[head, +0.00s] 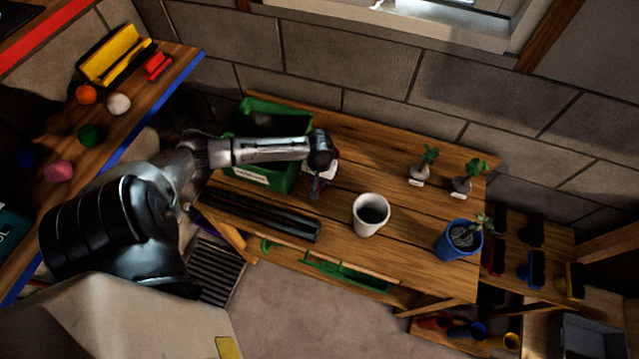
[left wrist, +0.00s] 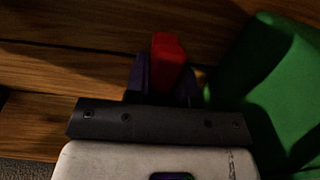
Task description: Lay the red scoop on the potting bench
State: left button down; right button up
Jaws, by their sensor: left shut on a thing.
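My left gripper (head: 316,188) is over the potting bench (head: 412,248), just right of the green crate. In the left wrist view the gripper (left wrist: 163,88) is shut on the red scoop (left wrist: 168,58); a red end of it stands out between the dark fingers, with bench boards behind it. The rest of the scoop is hidden by the gripper. In the head view I cannot make out the scoop. I cannot tell whether it touches the boards. My right gripper is not in view.
The green crate (head: 262,183) stands at the bench's left end; it also shows in the left wrist view (left wrist: 265,75). A dark long tray (head: 262,214), white pot (head: 370,213), blue pot (head: 457,242) and seedlings (head: 461,183) stand around. Bare boards lie behind the white pot.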

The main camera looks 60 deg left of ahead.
pick_arm(q)
notch_tip(320, 180, down, 2)
jog(key=shift+f, duration=0.4)
jog(key=shift+f, duration=0.1)
jog(key=c, duration=1)
grip_release()
